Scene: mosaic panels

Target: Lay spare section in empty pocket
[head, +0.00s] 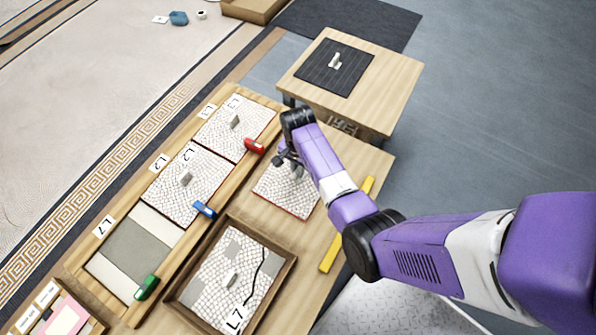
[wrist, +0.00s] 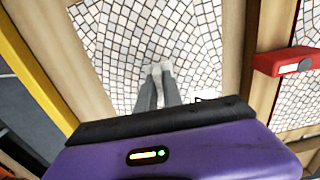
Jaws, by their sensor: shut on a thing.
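The spare section, a white mosaic panel (head: 272,190) with a reddish edge, is at the right part of the bench under my gripper (head: 290,163). In the wrist view the panel (wrist: 200,30) fills the middle, and my gripper (wrist: 160,88) is shut on a small pale grip on its face. I cannot tell whether the panel touches the bench. The empty pocket (head: 135,248), with a grey band between pale strips, is at the near left end of the long wooden frame, by an L7 label (head: 103,226). My arm hides part of the panel's far right side.
Mosaic panels (head: 212,171) fill the frame's other pockets. Red (head: 255,146), blue (head: 205,210) and green (head: 147,287) clamps sit along its edge. A tray (head: 180,290) holds a cracked L7 panel. A yellow bar (head: 329,254) lies right. A small table (head: 390,88) stands behind.

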